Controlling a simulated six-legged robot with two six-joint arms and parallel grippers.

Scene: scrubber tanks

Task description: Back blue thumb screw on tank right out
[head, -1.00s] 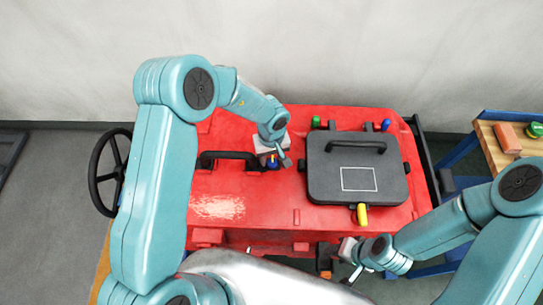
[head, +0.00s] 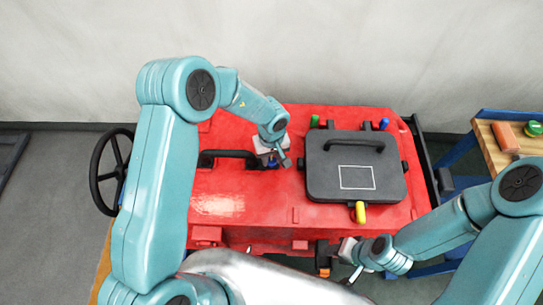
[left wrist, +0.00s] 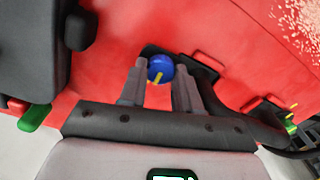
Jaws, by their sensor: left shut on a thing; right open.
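The blue thumb screw (left wrist: 160,68) sits on the red tank (head: 235,180), left of the black lid, with a yellow stripe across its head. In the left wrist view it lies between the two grey fingers of my left gripper (left wrist: 159,76), which is shut on it. In the head view my left gripper (head: 275,158) hides most of the screw. I cannot tell how far the screw is out. My right gripper (head: 347,252) is open and empty at the tank's front edge, below the yellow latch.
The black lid (head: 325,180) with its handle covers the tank's right part; green (head: 315,122), blue (head: 384,124) and yellow (head: 360,211) latches edge it. A black handle (head: 228,154) is left of the screw. A wooden bench (head: 487,135) stands at far right.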

